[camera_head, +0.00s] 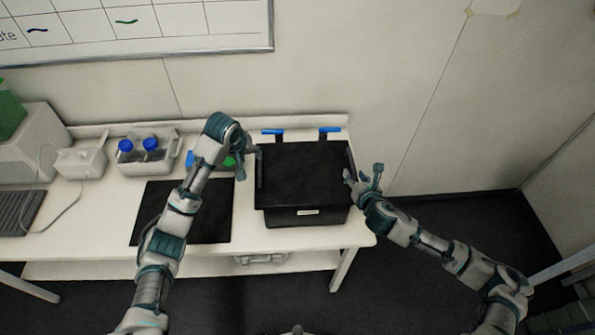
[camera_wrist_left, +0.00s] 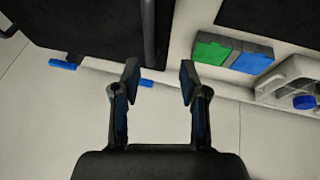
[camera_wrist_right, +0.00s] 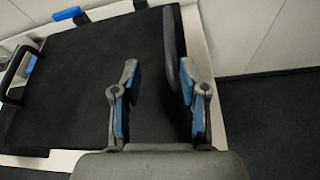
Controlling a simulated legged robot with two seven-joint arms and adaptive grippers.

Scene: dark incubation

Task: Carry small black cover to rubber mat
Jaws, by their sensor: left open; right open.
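A black box with a flat black cover (camera_head: 303,172) stands at the right end of the white table. The cover also shows in the right wrist view (camera_wrist_right: 90,90), with upright black handles at its sides. The black rubber mat (camera_head: 215,222) lies flat left of the box, partly hidden by my left arm.
Blue-ended clips (camera_head: 329,132) stand behind the box. A caddy with blue-capped bottles (camera_head: 147,152), a small white device (camera_head: 82,160) and a keyboard (camera_head: 20,210) are further left. Green and blue blocks (camera_wrist_left: 230,53) lie behind the mat. The mat's visible surface is clear.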

